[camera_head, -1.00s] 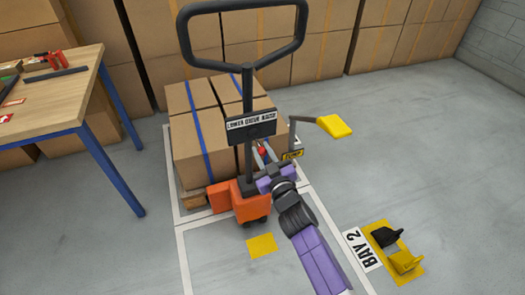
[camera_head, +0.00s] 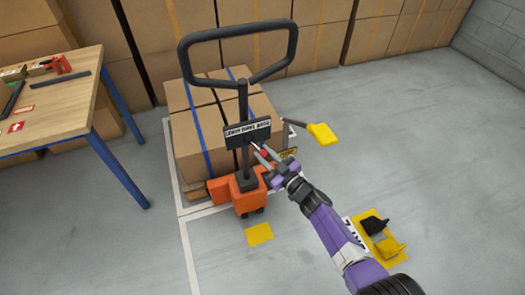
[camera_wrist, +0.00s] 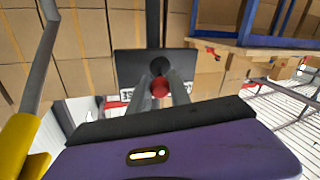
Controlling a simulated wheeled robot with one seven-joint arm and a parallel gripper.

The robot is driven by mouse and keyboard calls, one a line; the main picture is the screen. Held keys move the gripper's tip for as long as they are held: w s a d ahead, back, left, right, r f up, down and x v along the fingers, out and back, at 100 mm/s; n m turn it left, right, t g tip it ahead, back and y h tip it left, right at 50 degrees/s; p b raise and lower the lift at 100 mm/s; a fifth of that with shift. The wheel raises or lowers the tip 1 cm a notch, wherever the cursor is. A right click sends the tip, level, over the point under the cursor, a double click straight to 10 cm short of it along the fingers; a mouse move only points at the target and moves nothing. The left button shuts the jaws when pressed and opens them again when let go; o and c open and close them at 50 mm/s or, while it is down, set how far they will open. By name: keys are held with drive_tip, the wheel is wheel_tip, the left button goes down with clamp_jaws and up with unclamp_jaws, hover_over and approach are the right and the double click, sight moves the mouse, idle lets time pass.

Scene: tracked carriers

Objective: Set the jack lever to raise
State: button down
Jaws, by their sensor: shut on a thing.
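The pallet jack has an orange body (camera_head: 238,193), a dark upright and a black loop handle (camera_head: 181,50). A black plate (camera_head: 234,140) on the upright carries a white label strip that reads roughly LOWER DRIVE RAISE. The lever's red knob (camera_head: 264,153) is just below the plate's right part; it also shows in the wrist view (camera_wrist: 159,88). My gripper (camera_head: 262,157) is shut on the red knob, one grey finger on each side in the wrist view.
Strapped cartons (camera_head: 190,135) stand on a pallet behind the jack. A wooden table (camera_head: 60,110) stands left. Floor at far right is clear.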

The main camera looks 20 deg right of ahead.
drive_tip(key=shift+w+d+n+g+y+b, duration=0.2)
drive_tip(key=shift+d+n+g+y+b, duration=0.2)
drive_tip(key=shift+n+y, duration=0.4)
drive_tip(key=shift+w+d+n+g+y+b, duration=0.25)
drive_tip(key=shift+d+n+g+y, duration=0.2)
drive_tip(key=shift+y, duration=0.65)
drive_tip(key=c, duration=1.2)
unclamp_jaws()
drive_tip(key=p+v, duration=0.3)
drive_tip(key=v, duration=0.4)
drive_tip(key=shift+s+d, duration=0.2)
drive_tip(key=shift+s, duration=0.15)
